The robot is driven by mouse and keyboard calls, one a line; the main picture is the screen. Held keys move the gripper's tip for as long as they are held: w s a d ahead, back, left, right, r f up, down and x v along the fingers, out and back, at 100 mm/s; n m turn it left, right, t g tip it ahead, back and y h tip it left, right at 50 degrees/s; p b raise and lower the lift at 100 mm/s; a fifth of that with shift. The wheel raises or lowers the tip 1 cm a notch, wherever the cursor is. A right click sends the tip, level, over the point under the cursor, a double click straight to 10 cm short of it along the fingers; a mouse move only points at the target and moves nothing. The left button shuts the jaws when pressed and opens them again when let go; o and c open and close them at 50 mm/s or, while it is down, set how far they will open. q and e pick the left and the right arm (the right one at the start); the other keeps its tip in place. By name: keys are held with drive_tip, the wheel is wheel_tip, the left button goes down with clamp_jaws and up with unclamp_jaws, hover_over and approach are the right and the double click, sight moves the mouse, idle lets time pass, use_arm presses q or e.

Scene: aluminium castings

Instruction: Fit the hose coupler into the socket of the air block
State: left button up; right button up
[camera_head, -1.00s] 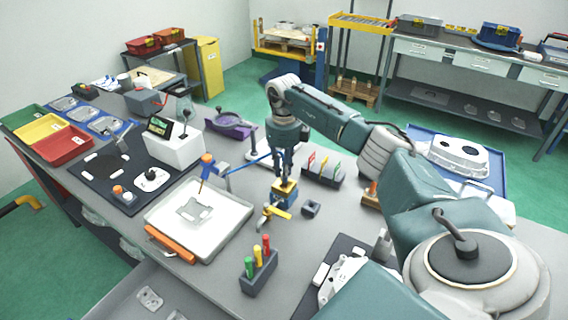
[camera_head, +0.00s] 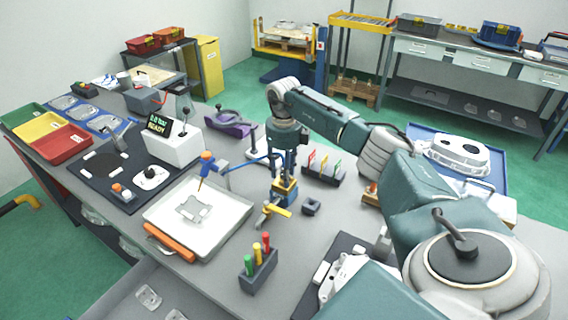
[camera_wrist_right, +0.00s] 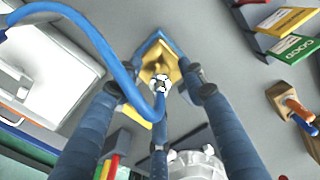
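The air block (camera_head: 286,196) stands on the bench, blue with a brass-yellow top. In the wrist view its brass face (camera_wrist_right: 157,62) lies straight below my right gripper. My right gripper (camera_head: 285,173) is directly above the block, pointing down. In the wrist view its fingers stand apart on either side of the coupler, with visible gaps. My left gripper is not in view.
A white tray (camera_head: 228,228) with an orange handle lies left of the block. A display (camera_head: 158,125) reads READY. A yellow-handled valve (camera_head: 277,208), a small dark block (camera_head: 311,206) and a holder with coloured pegs (camera_head: 258,270) stand close by. Some bare bench lies to the right.

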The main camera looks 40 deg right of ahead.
wheel_tip(320, 180, up, 12)
idle(0.6)
idle(0.5)
